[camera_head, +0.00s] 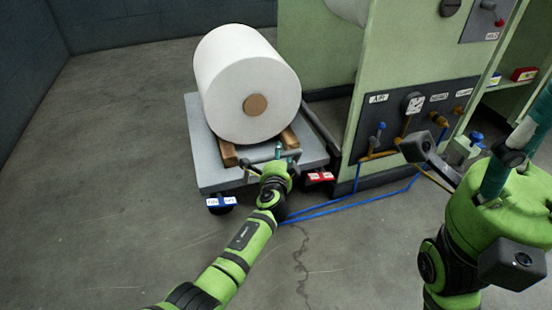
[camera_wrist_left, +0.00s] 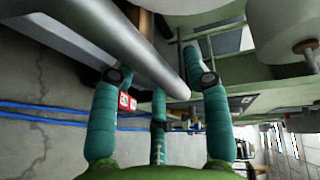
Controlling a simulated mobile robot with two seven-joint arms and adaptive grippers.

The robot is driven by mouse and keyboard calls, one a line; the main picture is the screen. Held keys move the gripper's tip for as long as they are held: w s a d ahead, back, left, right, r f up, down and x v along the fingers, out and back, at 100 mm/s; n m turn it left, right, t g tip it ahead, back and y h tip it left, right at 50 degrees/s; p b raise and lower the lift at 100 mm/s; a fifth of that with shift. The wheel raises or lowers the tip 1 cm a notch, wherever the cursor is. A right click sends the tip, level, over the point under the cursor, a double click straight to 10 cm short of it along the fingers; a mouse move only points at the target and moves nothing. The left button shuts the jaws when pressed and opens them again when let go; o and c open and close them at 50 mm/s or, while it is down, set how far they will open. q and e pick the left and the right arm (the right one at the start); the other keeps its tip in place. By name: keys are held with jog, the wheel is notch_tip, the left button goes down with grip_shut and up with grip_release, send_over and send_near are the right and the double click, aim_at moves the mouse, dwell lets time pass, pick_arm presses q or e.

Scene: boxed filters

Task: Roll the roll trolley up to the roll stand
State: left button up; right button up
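The roll trolley (camera_head: 213,172) is a grey platform on castors with a large white roll (camera_head: 230,65) lying on wooden chocks (camera_head: 229,153). Its grey handle bar (camera_head: 248,170) runs along the near edge; the bar also crosses the left wrist view (camera_wrist_left: 125,45). My left gripper (camera_head: 279,152) is at this bar, its teal fingers extended and spread around it; I see no clear closure. The green roll stand (camera_head: 390,55) stands just right of the trolley. My right gripper (camera_head: 522,135) is at the right, its teal fingers apart and empty, clear of the stand.
The stand's panel carries a gauge (camera_head: 413,102) and valves. Blue hoses (camera_head: 345,206) lie on the floor below it. Red labels (camera_head: 320,176) show beside the trolley's right front. A dark wall (camera_head: 140,20) is behind. The floor at left is clear.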

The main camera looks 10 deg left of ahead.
pick_arm(q)
jog(key=shift+a+f, duration=0.1)
jog(key=shift+a, duration=0.1)
jog(key=v, duration=1.2)
jog(key=shift+d, duration=0.1)
